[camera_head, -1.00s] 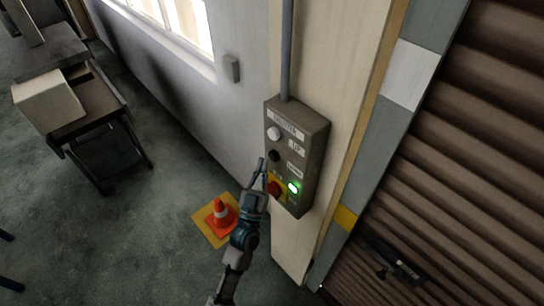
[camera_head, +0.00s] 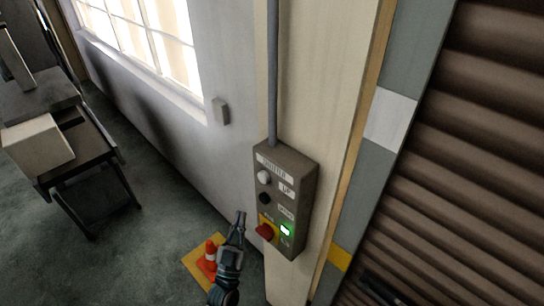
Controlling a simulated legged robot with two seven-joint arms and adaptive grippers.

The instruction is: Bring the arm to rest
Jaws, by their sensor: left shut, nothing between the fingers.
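My left gripper (camera_head: 239,222) is shut and empty, pointing up the picture. It shows in front of the wall, just left of the control box (camera_head: 286,200), with a small gap in the picture between its tips and the box. The box carries a white button (camera_head: 264,177), a black button (camera_head: 264,198), a red button (camera_head: 266,231) on a yellow plate, and a green lit button (camera_head: 286,229). Labels beside the buttons include "UP". Most of my left arm is cut off below the frame.
An orange cone (camera_head: 208,260) stands on a yellow floor square (camera_head: 191,262) behind my gripper. A brown ribbed shutter (camera_head: 450,170) fills the right. A cart (camera_head: 85,165) with a cardboard box (camera_head: 37,147) stands at left. The grey floor between cart and cone is clear.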

